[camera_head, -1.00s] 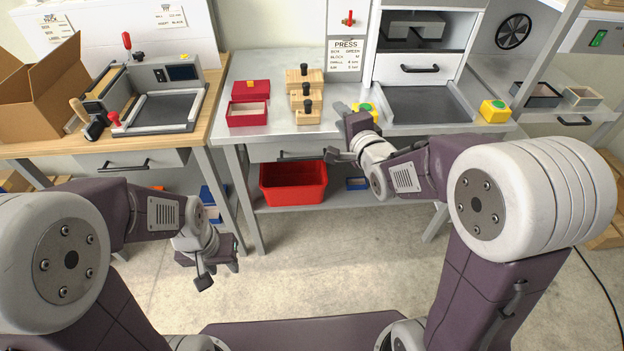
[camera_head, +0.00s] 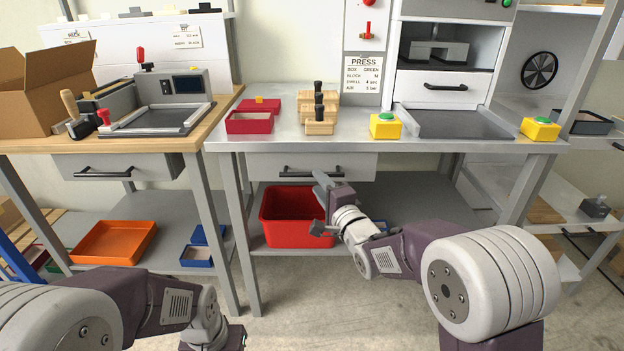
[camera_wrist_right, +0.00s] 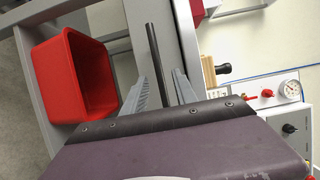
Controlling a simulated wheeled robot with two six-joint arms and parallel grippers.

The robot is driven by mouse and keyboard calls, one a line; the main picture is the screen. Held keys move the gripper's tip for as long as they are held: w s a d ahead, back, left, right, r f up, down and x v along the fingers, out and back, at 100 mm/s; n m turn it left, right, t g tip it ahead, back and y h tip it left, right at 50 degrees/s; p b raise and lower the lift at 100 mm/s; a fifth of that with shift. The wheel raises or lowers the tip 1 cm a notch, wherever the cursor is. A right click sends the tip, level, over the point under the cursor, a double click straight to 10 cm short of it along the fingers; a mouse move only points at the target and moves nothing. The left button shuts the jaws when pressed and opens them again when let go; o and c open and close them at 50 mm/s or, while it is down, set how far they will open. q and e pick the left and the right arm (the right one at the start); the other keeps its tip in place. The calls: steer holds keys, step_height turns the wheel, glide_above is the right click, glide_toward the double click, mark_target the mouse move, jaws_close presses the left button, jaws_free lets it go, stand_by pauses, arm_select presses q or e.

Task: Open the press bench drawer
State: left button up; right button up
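The press bench drawer (camera_head: 270,166) is a grey front under the middle bench top, and it looks shut. Its dark bar handle (camera_head: 295,172) runs across the front. My right gripper (camera_head: 321,204) is open and empty, just in front of and below the handle, with its upper finger near the bar. In the right wrist view the handle (camera_wrist_right: 152,50) lies in line with the gap between the fingers of the right gripper (camera_wrist_right: 160,76). I cannot tell whether they touch. My left gripper (camera_head: 215,343) is low at the bottom edge, partly cut off, its fingers unclear.
A red bin (camera_head: 275,235) stands on the shelf below the drawer, close behind my right gripper; it also shows in the right wrist view (camera_wrist_right: 58,80). The bench top (camera_head: 270,137) holds a red box, wooden blocks and yellow buttons. A left bench drawer (camera_head: 75,172) has a similar handle.

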mark_target(306, 167)
steer(key=b+x, duration=0.1)
steer(key=x, duration=0.4)
steer(key=shift+w+a, duration=0.1)
steer(key=shift+w, duration=0.2)
jaws_close()
steer(key=shift+f, duration=0.1)
stand_by(0.9)
